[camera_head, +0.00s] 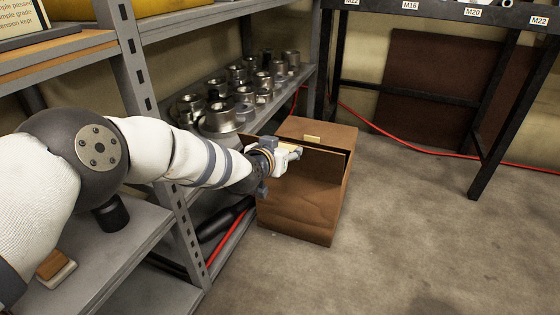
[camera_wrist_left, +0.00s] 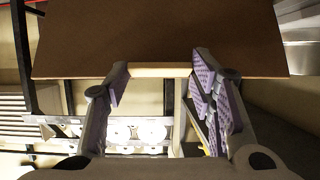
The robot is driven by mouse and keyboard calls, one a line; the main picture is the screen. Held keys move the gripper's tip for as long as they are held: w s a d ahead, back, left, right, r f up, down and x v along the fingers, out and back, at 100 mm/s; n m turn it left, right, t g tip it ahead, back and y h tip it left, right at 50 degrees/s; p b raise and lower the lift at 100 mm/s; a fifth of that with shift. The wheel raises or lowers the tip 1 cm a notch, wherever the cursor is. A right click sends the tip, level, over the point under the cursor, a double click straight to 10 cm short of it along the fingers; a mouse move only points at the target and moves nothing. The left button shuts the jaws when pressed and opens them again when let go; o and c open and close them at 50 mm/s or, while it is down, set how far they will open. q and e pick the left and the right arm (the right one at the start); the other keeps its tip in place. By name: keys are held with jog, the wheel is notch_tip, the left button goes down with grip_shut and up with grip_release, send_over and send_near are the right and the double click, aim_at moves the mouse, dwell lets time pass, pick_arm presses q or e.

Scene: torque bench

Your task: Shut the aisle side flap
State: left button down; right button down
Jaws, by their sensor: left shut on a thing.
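A brown cardboard box (camera_head: 297,205) stands on the floor beside the shelving. Its top shows a far panel with a small tan patch (camera_head: 312,138), and a flap with a pale edge (camera_head: 325,150) in front of that. My left gripper (camera_head: 294,154) reaches in from the left over the box top and is shut on the edge of this flap. In the left wrist view the brown flap (camera_wrist_left: 160,35) fills the upper middle. The left gripper's fingers (camera_wrist_left: 160,72) stand either side of its pale lower edge. My arm hides the box's left part. My right gripper is not in view.
A grey metal shelf (camera_head: 283,90) with several metal sockets (camera_head: 245,95) runs close to the box on the left. A red cable (camera_head: 400,144) crosses the floor behind. A black bench frame (camera_head: 490,130) stands at the right. Concrete floor (camera_head: 420,230) right of the box is clear.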

pick_arm(q)
jog(key=shift+w+d+r, duration=0.1)
jog(key=shift+w+r, duration=0.35)
jog(key=shift+r, duration=0.1)
jog(key=c, duration=0.7)
grip_release()
jog(key=shift+f, duration=0.1)
jog(key=shift+s, duration=0.1)
jog(key=v, duration=1.2)
